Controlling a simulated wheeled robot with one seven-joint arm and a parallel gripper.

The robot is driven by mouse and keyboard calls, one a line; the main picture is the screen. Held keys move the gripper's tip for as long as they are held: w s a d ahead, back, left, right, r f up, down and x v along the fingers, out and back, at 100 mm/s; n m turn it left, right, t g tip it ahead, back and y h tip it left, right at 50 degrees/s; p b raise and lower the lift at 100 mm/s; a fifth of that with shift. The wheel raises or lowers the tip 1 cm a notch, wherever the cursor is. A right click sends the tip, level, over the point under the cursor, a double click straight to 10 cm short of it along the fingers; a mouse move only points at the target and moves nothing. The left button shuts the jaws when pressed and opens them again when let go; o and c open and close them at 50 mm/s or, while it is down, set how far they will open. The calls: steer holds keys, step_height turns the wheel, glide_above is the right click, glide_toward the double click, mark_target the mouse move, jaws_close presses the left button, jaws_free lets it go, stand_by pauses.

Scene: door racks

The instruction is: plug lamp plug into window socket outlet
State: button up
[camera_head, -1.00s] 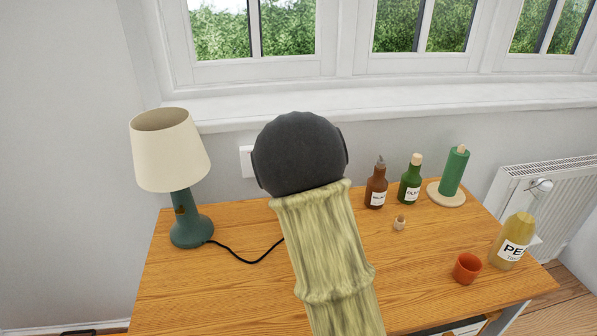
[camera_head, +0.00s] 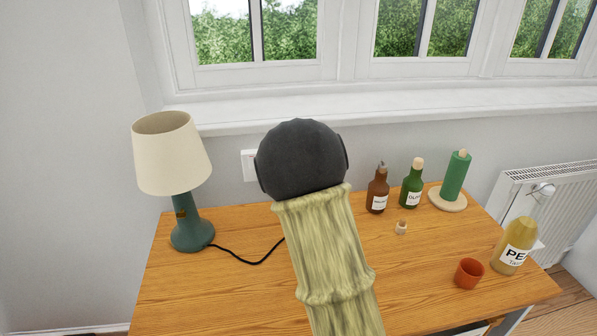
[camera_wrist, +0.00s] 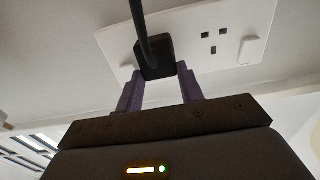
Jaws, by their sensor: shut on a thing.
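The black lamp plug (camera_wrist: 156,60) is between the two purple fingers of my gripper (camera_wrist: 160,74) in the wrist view, shut on it. The plug is over the left position of the white double window socket outlet (camera_wrist: 186,36), hiding that position's holes. I cannot tell whether it is fully seated. The right position's holes are bare. In the head view, part of the outlet (camera_head: 248,165) shows on the wall under the sill, while my arm hides the plug and gripper. The lamp (camera_head: 174,160) stands upright at the table's left, its black cord (camera_head: 240,259) running behind my arm.
The wooden table (camera_head: 200,300) holds a brown bottle (camera_head: 377,190), a green bottle (camera_head: 411,187), a green roll on a stand (camera_head: 455,178), a small jar (camera_head: 401,228), an orange cup (camera_head: 469,273) and a yellow bottle (camera_head: 515,245) on the right. The front left is clear.

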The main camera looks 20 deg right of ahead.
steer(key=shift+w, duration=0.15)
steer(key=o, duration=1.2)
steer(key=shift+c, duration=0.2)
steer(key=shift+d, duration=0.1)
steer(key=s+a+b, duration=0.2)
steer(key=s+b, duration=1)
steer(key=s, duration=0.5)
steer(key=shift+s+a+b, duration=0.15)
steer(key=shift+b, duration=0.25)
